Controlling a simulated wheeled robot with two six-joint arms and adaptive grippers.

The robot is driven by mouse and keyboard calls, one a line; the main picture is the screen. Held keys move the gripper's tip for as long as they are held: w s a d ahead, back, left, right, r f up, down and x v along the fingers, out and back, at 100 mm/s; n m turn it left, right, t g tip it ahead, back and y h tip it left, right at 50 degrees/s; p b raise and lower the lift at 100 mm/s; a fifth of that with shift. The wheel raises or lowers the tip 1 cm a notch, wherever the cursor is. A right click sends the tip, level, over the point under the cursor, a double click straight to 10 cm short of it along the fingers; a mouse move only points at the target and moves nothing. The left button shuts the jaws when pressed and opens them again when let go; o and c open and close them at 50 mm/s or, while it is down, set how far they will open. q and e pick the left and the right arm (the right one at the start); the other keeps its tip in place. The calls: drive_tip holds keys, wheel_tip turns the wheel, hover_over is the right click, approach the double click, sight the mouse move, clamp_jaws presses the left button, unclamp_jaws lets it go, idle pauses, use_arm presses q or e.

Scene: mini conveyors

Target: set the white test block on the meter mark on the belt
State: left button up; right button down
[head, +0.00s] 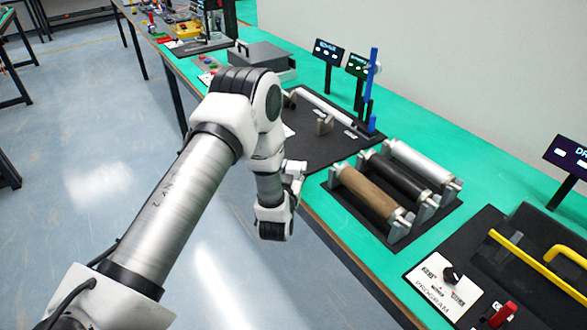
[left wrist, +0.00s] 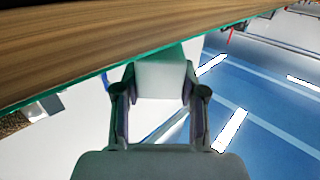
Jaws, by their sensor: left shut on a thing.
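The white test block (left wrist: 162,77) is between the two fingers of my left gripper (left wrist: 158,92) in the left wrist view. The gripper is shut on it, with a finger at each side. In the head view my left arm reaches in from the lower left, and its wrist is beside the near edge of the green table. No belt with a readable meter mark can be picked out in either view. My right gripper is in neither view.
The green table (head: 450,140) has a wooden edge, seen close in the left wrist view (left wrist: 90,50). A stand with brown, black and silver rollers (head: 375,190) is right of my wrist. Beyond are a black mat (head: 345,145), a blue post (head: 372,75) and a grey box (head: 262,57).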

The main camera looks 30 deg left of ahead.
use_arm(q)
drive_tip(key=o, duration=1.1)
drive_tip(key=shift+o, duration=0.3)
drive_tip(key=shift+s+r, duration=0.1)
drive_tip(key=shift+r, duration=0.1)
